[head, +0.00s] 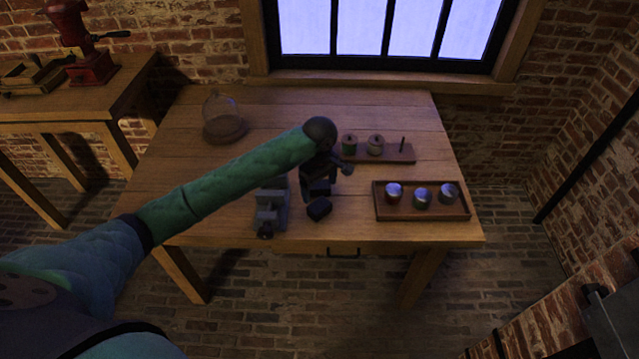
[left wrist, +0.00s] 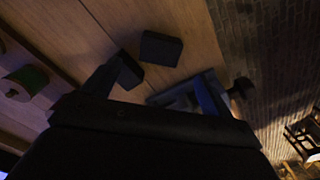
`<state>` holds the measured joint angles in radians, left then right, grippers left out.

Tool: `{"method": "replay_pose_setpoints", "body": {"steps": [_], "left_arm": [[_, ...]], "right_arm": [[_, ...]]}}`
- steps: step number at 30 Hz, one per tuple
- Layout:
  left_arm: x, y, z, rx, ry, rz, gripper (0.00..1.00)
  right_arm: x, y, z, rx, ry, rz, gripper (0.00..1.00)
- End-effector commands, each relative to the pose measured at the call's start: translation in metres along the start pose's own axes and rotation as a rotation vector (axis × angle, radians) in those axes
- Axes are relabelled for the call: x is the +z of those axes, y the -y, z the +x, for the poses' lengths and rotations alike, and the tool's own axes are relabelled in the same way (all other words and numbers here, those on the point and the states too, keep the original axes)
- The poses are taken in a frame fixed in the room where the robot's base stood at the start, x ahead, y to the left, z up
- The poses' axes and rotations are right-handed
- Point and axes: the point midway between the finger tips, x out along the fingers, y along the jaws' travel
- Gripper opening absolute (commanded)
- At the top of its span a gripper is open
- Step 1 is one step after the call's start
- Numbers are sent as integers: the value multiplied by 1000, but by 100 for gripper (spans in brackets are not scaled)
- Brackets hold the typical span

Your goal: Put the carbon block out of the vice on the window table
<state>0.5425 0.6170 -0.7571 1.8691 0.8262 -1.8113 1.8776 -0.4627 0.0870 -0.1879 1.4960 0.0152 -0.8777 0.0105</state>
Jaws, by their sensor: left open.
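The black carbon block (head: 319,209) lies on the window table (head: 400,107) near its front edge, just right of the vice and apart from it. It also shows in the left wrist view (left wrist: 161,48). The grey vice (head: 270,207) stands at the front edge; the left wrist view shows part of it (left wrist: 182,94) behind a finger. My left gripper (head: 318,188) is open and empty, just behind the block in the head view. Its two fingers (left wrist: 166,84) spread apart in the wrist view, with the block beyond them. My arm hides part of the table.
A wooden tray (head: 420,216) with three metal jars is at the front right. A rack (head: 400,156) with two spools and a bare peg stands behind it. A glass dome (head: 223,118) is at the back left. Bare wood lies between the block and tray.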

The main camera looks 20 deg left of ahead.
Motion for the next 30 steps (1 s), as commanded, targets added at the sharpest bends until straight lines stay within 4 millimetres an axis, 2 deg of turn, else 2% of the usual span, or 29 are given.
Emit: {"method": "replay_pose_setpoints", "body": {"steps": [4,10,25,30], "left_arm": [[0,0,-17,0,1,0,85],[0,0,-27,0,0,-1,85],[1,0,-27,0,1,2,85],[17,6,-16,18,15,68,85]], "right_arm": [[-4,3,-10,-4,6,3,36],[-6,4,-18,-6,11,4,36],[-5,4,-18,-6,13,4,36],[-4,4,-17,-6,13,4,36]]}}
